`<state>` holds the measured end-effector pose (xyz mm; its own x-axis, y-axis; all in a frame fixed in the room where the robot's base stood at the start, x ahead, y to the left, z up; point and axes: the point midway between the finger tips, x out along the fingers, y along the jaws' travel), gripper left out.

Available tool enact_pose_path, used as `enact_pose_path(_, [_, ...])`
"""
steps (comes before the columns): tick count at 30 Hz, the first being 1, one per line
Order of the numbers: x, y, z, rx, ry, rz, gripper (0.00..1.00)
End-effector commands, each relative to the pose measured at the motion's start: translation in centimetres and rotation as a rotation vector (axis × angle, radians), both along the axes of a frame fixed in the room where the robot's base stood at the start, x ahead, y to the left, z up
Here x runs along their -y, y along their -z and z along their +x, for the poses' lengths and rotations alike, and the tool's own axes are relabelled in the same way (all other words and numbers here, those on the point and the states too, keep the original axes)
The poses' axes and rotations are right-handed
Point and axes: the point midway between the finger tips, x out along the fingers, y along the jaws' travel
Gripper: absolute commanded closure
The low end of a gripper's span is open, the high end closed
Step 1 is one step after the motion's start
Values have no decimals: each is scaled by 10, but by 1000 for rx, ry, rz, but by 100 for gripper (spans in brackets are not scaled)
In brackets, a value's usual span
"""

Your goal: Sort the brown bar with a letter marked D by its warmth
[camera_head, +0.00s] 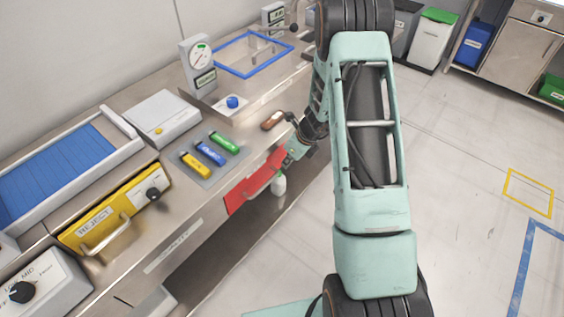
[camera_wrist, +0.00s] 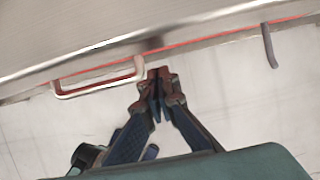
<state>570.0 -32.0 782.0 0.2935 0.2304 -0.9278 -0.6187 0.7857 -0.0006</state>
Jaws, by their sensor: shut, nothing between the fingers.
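A brown bar (camera_head: 272,120) lies on the steel counter in the head view, close to the counter's front edge; its letter is too small to read. My gripper (camera_wrist: 158,78) is shut and empty in the wrist view, its tips near the counter edge beside a drawer handle (camera_wrist: 100,80). In the head view my wrist is right of the brown bar, by the red drawer front (camera_head: 246,187); the fingertips are hard to make out there. Yellow (camera_head: 195,165), blue (camera_head: 210,153) and green (camera_head: 224,142) bars lie on a grey mat left of the brown bar.
A yellow REJECT drawer (camera_head: 110,212) is at left, beside a blue-bedded tray (camera_head: 60,165). Floor at right is open.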

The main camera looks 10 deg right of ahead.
Motion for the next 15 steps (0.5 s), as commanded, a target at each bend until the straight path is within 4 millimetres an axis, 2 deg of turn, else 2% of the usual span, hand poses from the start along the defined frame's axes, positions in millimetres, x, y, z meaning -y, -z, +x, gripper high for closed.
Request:
enact_pose_path(1, [7,1,-2,0,3,-1,100])
enact_pose_path(3, [9,-18,-6,3,-3,-3,100])
enact_pose_path(9, [19,-55,-19,0,-1,-3,100])
enact_pose_path(15, [25,-81,-28,-2,-1,-3,100])
